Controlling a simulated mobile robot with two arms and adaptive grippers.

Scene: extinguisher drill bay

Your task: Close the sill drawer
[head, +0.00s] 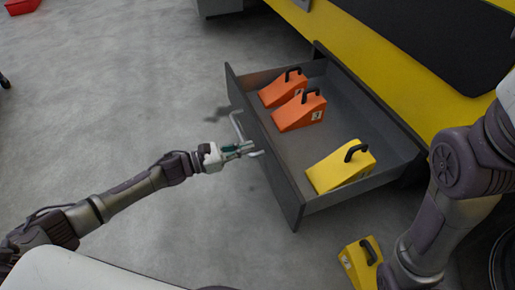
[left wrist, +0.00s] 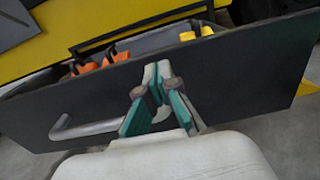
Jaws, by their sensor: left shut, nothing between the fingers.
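The sill drawer (head: 300,207) is pulled out from under a yellow body, and its dark grey front shows in the left wrist view (left wrist: 235,75). It holds two orange wheel chocks (head: 301,111) and a yellow chock (head: 338,170). A light grey bar handle (head: 237,126) is on the front; it also shows in the left wrist view (left wrist: 85,128). My left gripper (head: 250,150) is shut and empty at the drawer front, by the handle. I cannot tell whether it touches the handle or front. My right arm is at the right; its gripper is not visible.
Another yellow chock (head: 361,262) stands on the floor in front of the drawer's right end, near my right arm. A red object (head: 21,6) lies far off at the upper left. The grey floor left of the drawer is clear.

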